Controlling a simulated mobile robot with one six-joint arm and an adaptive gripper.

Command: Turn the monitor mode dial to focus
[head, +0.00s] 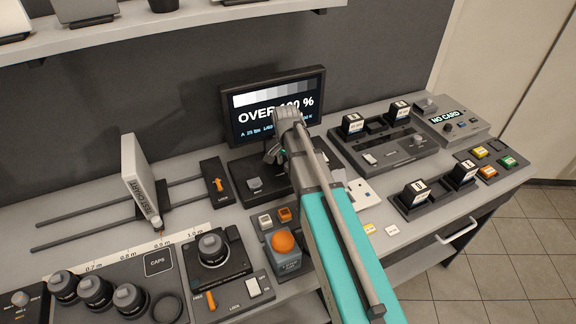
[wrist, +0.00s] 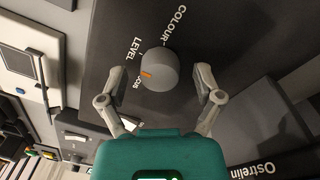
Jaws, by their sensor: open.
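The monitor (head: 314,84) stands at the back of the desk with its screen lit, reading "OVER 100 %". In the wrist view the mode dial (wrist: 165,66) is a round grey knob with an orange mark on a dark panel. Labels "COLOUR" and "LEVEL" surround it, and a partly hidden one ends in "OCUS". The orange mark points left, close to that partly hidden label. My gripper (wrist: 120,68) is open, with one finger on each side of the dial and a gap to both.
A small grey control (head: 254,184) sits on the monitor's base, left of my arm. An orange ball control (head: 283,242) stands in front, left of my arm. A switch panel (head: 385,150) lies to the right. A test chart (head: 142,180) stands on rails at left.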

